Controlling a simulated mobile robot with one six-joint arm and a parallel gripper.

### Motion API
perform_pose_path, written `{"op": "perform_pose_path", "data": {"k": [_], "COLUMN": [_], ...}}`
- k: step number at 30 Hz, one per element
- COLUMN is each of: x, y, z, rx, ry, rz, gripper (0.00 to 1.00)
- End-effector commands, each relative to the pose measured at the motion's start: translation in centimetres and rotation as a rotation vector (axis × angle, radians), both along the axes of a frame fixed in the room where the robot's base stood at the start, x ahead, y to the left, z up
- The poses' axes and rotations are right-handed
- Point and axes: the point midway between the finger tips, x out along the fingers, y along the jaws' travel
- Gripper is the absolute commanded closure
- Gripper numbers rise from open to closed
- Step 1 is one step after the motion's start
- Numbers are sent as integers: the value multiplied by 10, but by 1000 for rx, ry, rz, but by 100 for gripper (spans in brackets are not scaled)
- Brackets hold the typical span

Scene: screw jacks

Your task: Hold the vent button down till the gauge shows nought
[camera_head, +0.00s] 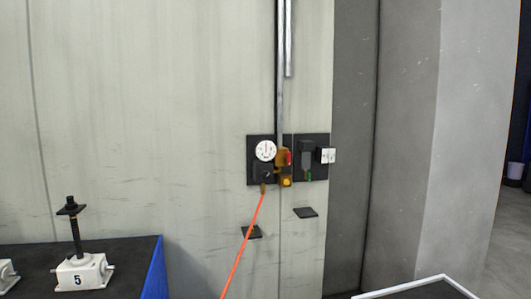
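The gauge (265,150) is a white round dial on a dark panel on the wall, near the middle of the head view. It is too small for its needle to be read. A small round yellow part (286,182) sits below and right of it, at the foot of a brass-coloured fitting (282,161). It may be the vent button; I cannot tell whether it is pressed. A red part (289,158) shows on the fitting. My gripper is not in view.
An orange hose (242,246) hangs from the panel. A second dark panel (319,140) at right carries a white box (328,155). Two small dark plates (306,212) sit below. A pipe (280,70) runs upward. A black-topped bench (130,260) with screw jack 5 (82,272) stands at left.

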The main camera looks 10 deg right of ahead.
Motion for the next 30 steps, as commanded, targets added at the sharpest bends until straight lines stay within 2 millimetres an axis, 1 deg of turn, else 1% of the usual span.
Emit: {"op": "perform_pose_path", "data": {"k": [1,2,6,11,12,30], "x": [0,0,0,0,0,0], "y": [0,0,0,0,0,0], "z": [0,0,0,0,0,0], "rx": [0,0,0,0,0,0], "ry": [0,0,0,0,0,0], "rz": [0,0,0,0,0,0], "gripper": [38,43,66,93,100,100]}}
